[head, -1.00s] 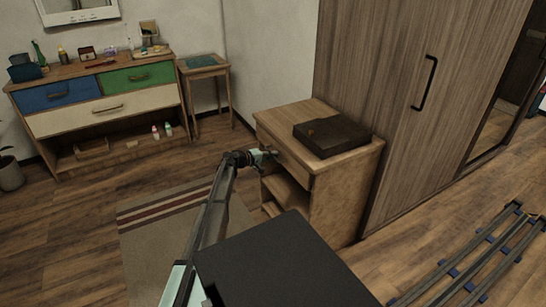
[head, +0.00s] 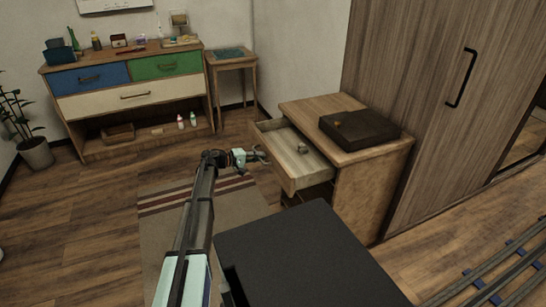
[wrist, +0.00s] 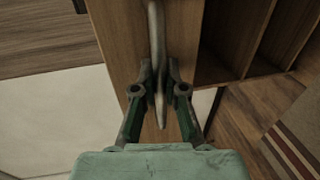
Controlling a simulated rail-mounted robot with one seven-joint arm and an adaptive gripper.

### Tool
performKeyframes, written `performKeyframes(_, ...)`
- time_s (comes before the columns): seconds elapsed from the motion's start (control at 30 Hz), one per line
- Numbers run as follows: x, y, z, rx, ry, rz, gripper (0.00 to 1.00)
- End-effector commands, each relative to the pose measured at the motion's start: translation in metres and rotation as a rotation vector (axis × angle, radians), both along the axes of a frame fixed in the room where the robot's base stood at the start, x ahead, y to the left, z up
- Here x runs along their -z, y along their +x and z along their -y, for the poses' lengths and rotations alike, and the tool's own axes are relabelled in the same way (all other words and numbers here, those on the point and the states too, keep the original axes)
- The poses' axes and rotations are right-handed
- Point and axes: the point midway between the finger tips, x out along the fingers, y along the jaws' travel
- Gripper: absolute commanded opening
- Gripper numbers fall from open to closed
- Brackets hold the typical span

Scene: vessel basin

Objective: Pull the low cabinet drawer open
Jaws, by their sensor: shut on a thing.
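The low wooden cabinet (head: 365,190) stands against the tall wardrobe. Its drawer (head: 297,157) is pulled well out, and a small object (head: 303,148) lies inside it. My gripper (head: 258,155) is at the drawer front. In the wrist view my gripper (wrist: 159,85) has its two fingers on either side of the metal drawer handle (wrist: 156,35), shut on it. The handle runs lengthwise over the wooden drawer front (wrist: 120,30). In the head view the handle is small and mostly hidden by the gripper.
A dark box (head: 360,130) lies on the cabinet top. A dresser (head: 130,95) with blue, green and cream drawers and a small side table (head: 231,58) stand behind to the left. A striped rug (head: 165,235) lies on the floor beneath my arm.

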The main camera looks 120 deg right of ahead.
Motion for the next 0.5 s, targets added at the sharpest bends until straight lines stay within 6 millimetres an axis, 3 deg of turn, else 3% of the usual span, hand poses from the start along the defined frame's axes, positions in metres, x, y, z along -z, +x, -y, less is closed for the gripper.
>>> performKeyframes(0.2,0.001,0.032,0.000,0.000,0.000,0.002,0.00)
performKeyframes(0.5,0.001,0.044,0.001,0.001,-0.001,0.002,0.00)
